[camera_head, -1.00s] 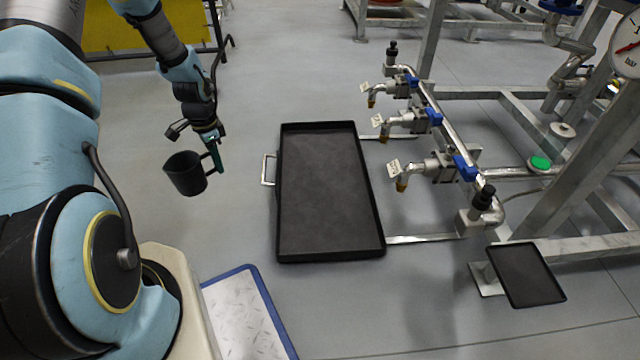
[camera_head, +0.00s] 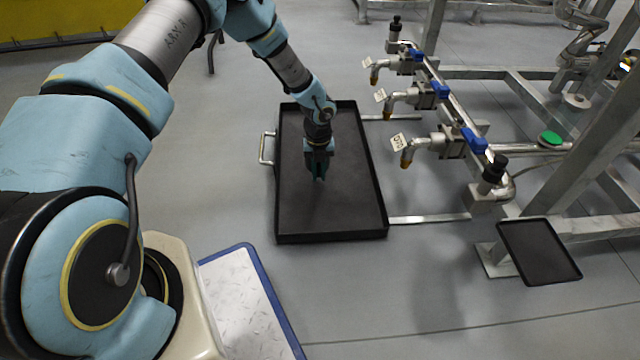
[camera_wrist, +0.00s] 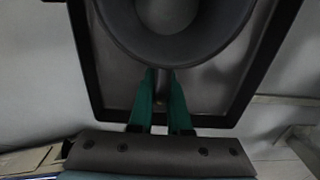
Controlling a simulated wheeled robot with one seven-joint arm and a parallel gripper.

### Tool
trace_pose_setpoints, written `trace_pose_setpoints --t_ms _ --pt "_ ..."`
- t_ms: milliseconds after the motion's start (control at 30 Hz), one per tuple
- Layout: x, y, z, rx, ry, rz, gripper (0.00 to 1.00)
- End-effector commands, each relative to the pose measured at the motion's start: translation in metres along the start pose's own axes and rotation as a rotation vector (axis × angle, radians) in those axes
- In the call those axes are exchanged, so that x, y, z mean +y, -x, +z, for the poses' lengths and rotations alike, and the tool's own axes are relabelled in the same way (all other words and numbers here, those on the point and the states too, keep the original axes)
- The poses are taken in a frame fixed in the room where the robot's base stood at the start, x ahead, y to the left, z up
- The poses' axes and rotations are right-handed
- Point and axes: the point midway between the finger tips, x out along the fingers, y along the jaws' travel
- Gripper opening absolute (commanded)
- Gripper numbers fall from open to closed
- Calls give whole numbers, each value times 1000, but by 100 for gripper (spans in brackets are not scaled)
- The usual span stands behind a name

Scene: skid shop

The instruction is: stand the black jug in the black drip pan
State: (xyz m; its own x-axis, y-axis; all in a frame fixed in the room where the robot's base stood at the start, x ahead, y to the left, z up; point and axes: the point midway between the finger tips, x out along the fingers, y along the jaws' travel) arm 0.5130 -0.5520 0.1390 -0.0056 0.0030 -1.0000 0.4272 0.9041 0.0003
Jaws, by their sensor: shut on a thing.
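The black drip pan (camera_head: 345,215) lies flat on the floor, a large shallow rectangle with a raised rim; its rim and floor also fill much of the wrist view (camera_wrist: 86,70). My gripper (camera_head: 318,178) is over the middle of the pan, pointing down. In the wrist view, its green fingers (camera_wrist: 161,103) are shut on the handle of the black jug (camera_wrist: 200,47). The jug's round open mouth faces the camera, with the pan around it. In the head view the jug is not clearly made out against my gripper and the dark pan. I cannot tell whether its base touches the pan floor.
Pipes with several blue-handled taps (camera_head: 425,95) stand along the pan's right side, tagged spouts facing the pan. A smaller black tray (camera_head: 540,252) sits farther right, by the metal frame (camera_head: 590,170). A blue-edged plate (camera_head: 248,305) lies in front. Floor left of the pan is clear.

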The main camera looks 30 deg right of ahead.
Motion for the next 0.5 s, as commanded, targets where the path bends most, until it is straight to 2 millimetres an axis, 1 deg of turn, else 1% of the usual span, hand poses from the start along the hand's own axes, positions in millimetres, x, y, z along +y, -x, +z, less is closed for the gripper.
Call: trace_pose_setpoints --t_ms 33,233,400,500 --pt "0 -14 0 1 1 0 0" --pt "0 -32 0 0 3 0 0" --pt "1 -61 0 0 4 0 0" --pt "1 -70 1 0 4 -1 0"
